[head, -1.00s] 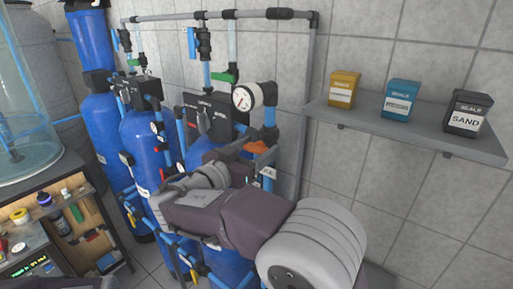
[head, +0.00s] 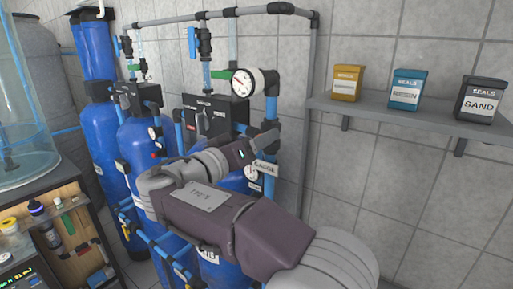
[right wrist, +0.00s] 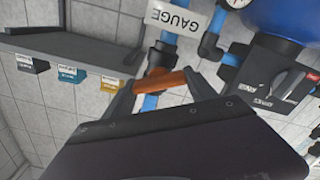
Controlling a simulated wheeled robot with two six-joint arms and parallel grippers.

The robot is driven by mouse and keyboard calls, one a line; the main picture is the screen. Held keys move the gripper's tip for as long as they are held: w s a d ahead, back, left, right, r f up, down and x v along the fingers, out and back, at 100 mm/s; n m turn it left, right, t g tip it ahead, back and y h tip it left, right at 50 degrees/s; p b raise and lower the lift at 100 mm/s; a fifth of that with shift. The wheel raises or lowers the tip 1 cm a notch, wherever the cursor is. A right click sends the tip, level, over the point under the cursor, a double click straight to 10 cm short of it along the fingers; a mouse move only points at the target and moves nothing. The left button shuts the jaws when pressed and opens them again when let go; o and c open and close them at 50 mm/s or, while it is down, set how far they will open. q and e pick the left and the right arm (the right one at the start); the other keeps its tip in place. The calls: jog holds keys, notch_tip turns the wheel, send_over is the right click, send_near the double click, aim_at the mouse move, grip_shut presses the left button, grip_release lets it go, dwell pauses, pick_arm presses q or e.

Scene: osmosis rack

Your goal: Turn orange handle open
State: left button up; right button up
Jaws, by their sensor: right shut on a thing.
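The orange handle (right wrist: 168,82) shows in the right wrist view, lying across a valve on a blue pipe (right wrist: 150,103). It looks roughly crosswise to that pipe. My right gripper (right wrist: 160,84) is shut on the handle, with one finger at each end of its visible part. In the head view my right gripper (head: 266,140) is at the pipe below the large round gauge (head: 243,83), and I cannot make out the handle there. A white GAUGE tag (right wrist: 182,17) hangs near the valve. My left gripper is not in view.
Blue tanks (head: 150,150) and pipes stand left of my right arm. A wall shelf (head: 400,122) with three boxes, yellow (head: 347,83), blue (head: 407,90) and black (head: 482,103), is to the right. A cabinet (head: 75,240) stands at lower left.

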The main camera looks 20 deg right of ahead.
jog(key=shift+n, duration=0.6)
jog(key=o, duration=1.4)
jog(key=shift+c, duration=0.2)
jog(key=b+v, duration=0.2)
jog(key=v, duration=0.7)
jog(key=shift+b, duration=0.35)
